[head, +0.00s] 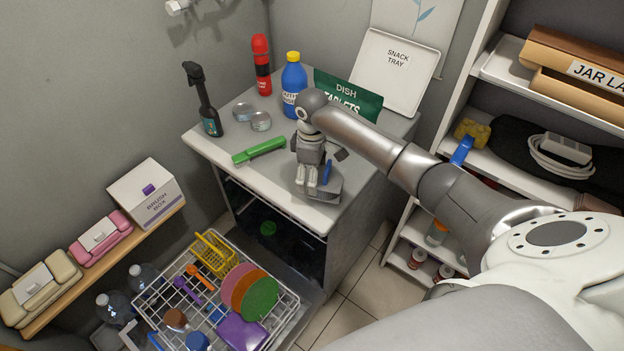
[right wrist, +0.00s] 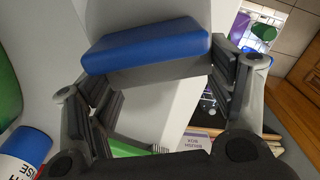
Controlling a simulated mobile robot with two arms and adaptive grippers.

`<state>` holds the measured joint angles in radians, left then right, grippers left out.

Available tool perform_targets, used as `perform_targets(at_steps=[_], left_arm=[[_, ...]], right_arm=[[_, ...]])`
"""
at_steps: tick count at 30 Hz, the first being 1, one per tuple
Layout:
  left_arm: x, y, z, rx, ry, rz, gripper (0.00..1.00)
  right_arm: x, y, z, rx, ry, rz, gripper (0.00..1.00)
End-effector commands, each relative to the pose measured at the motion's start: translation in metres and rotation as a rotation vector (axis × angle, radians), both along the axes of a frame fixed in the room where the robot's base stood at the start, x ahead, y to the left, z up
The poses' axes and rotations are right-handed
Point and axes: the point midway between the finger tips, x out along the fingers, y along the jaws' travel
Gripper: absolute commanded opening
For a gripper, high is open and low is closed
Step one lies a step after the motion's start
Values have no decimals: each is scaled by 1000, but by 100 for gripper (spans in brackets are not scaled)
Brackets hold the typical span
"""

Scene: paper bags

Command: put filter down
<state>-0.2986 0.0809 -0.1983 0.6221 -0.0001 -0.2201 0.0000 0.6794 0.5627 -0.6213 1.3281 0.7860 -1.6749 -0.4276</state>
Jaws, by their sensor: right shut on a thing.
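My right gripper (head: 313,178) reaches in from the right and points down over the front part of the white counter (head: 228,158). It is shut on the filter (head: 326,196), a grey block with a blue part. In the right wrist view the filter (right wrist: 150,52) shows its blue edge and grey side between the two dark finger pads of the gripper (right wrist: 160,75). I cannot tell whether the filter touches the counter top. My left gripper is not in view.
A full dish rack (head: 285,299) sits below the counter.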

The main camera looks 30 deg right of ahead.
Motion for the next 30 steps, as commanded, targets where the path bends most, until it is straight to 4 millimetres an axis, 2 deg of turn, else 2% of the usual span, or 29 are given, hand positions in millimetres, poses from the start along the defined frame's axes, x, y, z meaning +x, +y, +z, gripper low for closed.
perform_targets(at_steps=[6, 16, 17, 21, 30], left_arm=[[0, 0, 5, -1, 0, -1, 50], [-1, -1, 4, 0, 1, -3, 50], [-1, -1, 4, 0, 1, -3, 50], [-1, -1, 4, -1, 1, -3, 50], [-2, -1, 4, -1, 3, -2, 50]], right_arm=[[0, 0, -28, 0, 1, 0, 50], [0, 0, -32, 0, 0, 0, 50], [0, 0, -32, 0, 0, 0, 79], [0, 0, -32, 0, 0, 0, 97], [0, 0, -31, 0, 0, 0, 98]])
